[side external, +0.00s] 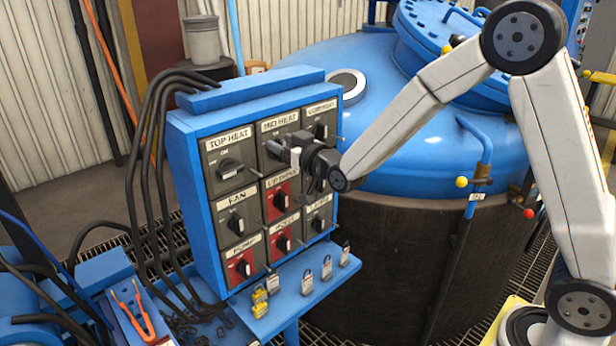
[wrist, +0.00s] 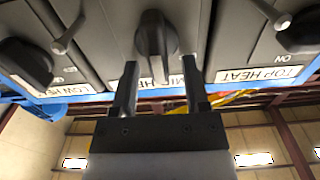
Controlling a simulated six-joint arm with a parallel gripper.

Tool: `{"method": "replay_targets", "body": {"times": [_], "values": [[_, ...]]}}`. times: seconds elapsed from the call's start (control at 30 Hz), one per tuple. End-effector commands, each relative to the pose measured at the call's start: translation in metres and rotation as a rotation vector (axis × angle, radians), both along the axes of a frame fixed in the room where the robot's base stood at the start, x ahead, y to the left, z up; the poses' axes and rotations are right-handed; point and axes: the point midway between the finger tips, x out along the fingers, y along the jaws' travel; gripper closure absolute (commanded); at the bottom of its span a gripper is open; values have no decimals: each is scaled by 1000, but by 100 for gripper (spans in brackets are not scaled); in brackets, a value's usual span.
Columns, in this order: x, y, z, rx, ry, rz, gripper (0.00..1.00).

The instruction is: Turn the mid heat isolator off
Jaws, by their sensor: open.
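The mid heat isolator (side external: 280,122) is a grey box with a white label, in the middle of the panel's top row. Its black rotary knob (wrist: 155,38) is centred in the upside-down wrist view, its grip running roughly vertically there. My gripper (side external: 284,150) is in front of this isolator and partly hides its knob in the side view. In the wrist view my gripper (wrist: 158,70) is open, one finger on each side of the knob's near end. I cannot tell whether either finger touches it. The mid heat label is partly hidden by the fingers.
The top heat isolator (side external: 228,160) and low heat isolator (side external: 321,120) flank it closely, with thin levers jutting out. Red and grey isolators fill the rows below. Black cables (side external: 150,150) run down the panel's left.

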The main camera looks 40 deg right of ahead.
Motion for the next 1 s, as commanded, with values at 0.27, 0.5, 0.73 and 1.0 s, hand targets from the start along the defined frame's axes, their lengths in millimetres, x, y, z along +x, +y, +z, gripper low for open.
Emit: {"method": "replay_targets", "body": {"times": [0.27, 0.5, 0.73, 1.0], "values": [[0, 0, 0, 0, 0, 0, 67], [0, 0, 0, 0, 0, 0, 100], [0, 0, 0, -14, 0, 0, 100], [0, 3, 0, -107, -1, 1, 100]]}}
